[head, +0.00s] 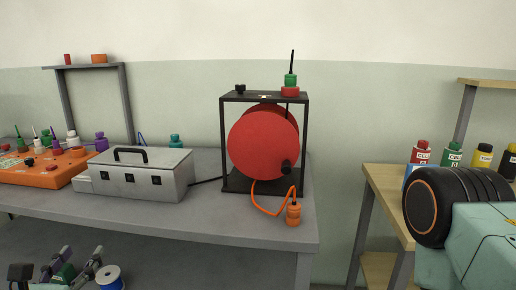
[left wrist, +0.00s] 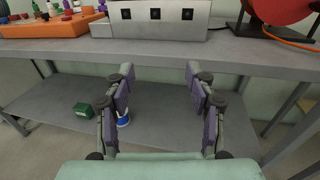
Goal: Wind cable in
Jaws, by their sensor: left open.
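A red cable reel (head: 263,144) sits in a black frame (head: 306,140) near the right end of the grey bench. A black crank knob (head: 286,167) shows on its lower right face. An orange cable (head: 266,209) hangs from the reel to an orange plug (head: 293,213) on the bench by the front edge. In the left wrist view the red reel (left wrist: 281,10) is cut off at the top right. My left gripper (head: 80,268) is low at the left, below the bench top, open and empty; it also shows in the left wrist view (left wrist: 164,90). My right gripper is not in view.
A grey metal box (head: 140,175) with sockets stands left of the reel. An orange box (head: 45,168) with several bottles is further left. A blue-white spool (head: 109,277) and a green block (left wrist: 83,110) are on the lower shelf. A wooden table (head: 385,200) stands right, past a gap.

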